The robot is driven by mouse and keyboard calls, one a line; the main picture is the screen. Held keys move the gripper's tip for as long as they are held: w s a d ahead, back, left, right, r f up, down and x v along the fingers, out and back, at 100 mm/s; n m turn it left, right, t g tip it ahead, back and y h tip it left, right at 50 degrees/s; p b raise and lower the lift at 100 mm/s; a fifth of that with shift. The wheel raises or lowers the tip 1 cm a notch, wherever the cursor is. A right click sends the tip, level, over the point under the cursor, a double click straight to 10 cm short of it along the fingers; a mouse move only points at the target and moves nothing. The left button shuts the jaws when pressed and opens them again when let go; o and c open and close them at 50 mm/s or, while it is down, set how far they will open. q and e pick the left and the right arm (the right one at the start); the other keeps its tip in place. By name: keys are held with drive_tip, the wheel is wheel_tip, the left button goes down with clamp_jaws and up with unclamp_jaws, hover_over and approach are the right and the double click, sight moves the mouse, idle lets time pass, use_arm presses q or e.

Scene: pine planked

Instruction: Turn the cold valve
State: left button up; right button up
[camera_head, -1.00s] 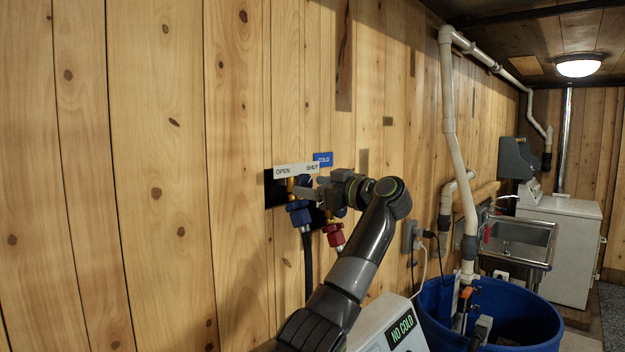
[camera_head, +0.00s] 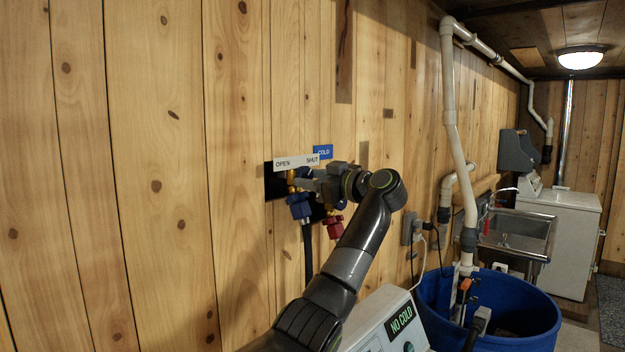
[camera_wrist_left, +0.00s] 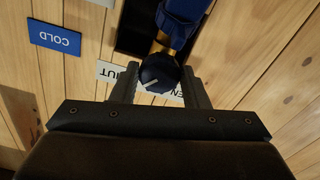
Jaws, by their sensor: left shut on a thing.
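The cold valve (camera_head: 300,207) has a blue body on a brass fitting in a dark wall recess, with a black hose below. Its round dark knob with a white line shows in the left wrist view (camera_wrist_left: 158,75), between the fingers of my left gripper (camera_wrist_left: 160,82). In the head view my left gripper (camera_head: 308,181) covers most of the knob. It is shut on the knob. A blue COLD label (camera_head: 323,151) and a white OPEN/SHUT plate (camera_head: 283,163) sit above the valve. My right gripper is not in view.
A red valve (camera_head: 334,228) is just right of the blue one, under my gripper. A white machine with a "NO COLD" display (camera_head: 402,319) stands below. A blue tub (camera_head: 535,335), white pipes (camera_head: 461,150) and a sink (camera_head: 520,230) are to the right. The left wall is bare.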

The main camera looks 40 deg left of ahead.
use_arm(q)
drive_tip(key=n, duration=0.4)
drive_tip(key=shift+n, duration=0.4)
drive_tip(key=o, duration=1)
drive_tip(key=d+b, duration=0.2)
drive_tip(key=d, duration=0.3)
drive_tip(key=s+d+b, duration=0.1)
drive_tip(key=d+b, duration=0.1)
drive_tip(key=d, duration=0.4)
drive_tip(key=d+b, duration=0.2)
drive_tip(key=d, duration=0.4)
drive_tip(key=shift+s+d, duration=0.15)
drive_tip(key=shift+d, duration=0.05)
